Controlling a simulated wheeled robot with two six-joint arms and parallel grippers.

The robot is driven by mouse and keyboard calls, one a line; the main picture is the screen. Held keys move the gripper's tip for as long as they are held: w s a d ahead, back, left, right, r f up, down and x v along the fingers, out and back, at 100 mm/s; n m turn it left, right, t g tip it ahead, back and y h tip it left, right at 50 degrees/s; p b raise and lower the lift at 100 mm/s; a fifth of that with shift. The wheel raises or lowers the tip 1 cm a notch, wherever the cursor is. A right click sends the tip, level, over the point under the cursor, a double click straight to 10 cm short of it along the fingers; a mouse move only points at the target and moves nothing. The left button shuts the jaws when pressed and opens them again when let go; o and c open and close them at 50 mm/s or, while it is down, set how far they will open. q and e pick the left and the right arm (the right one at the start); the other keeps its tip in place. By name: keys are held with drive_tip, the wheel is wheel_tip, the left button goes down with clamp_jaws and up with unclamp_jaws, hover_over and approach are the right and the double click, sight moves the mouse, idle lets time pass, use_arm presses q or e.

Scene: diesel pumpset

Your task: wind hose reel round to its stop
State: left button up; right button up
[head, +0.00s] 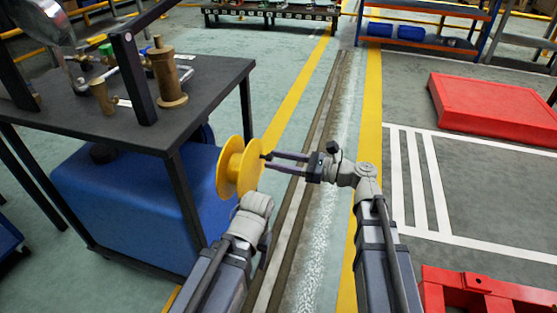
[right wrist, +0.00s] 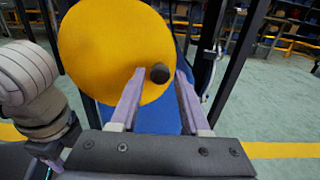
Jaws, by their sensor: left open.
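The yellow hose reel (head: 240,168) stands beside the black-topped bench; its round face fills much of the upper part of the right wrist view (right wrist: 105,45). A dark knob (right wrist: 160,74) sticks out from this face. My right gripper (head: 266,161) points left at the reel. Its fingers are open, and the knob shows between their tips in the right wrist view, with a gap on each side. My left gripper (head: 265,248) is low, below the reel, open and mostly hidden by its own wrist.
The bench (head: 205,85) with brass fittings (head: 168,75) stands at the left, a blue tank (head: 130,195) under it. A red platform (head: 490,110) lies at the right and a red frame (head: 470,285) at the lower right. The floor between is clear.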

clamp_jaws()
idle(1.1)
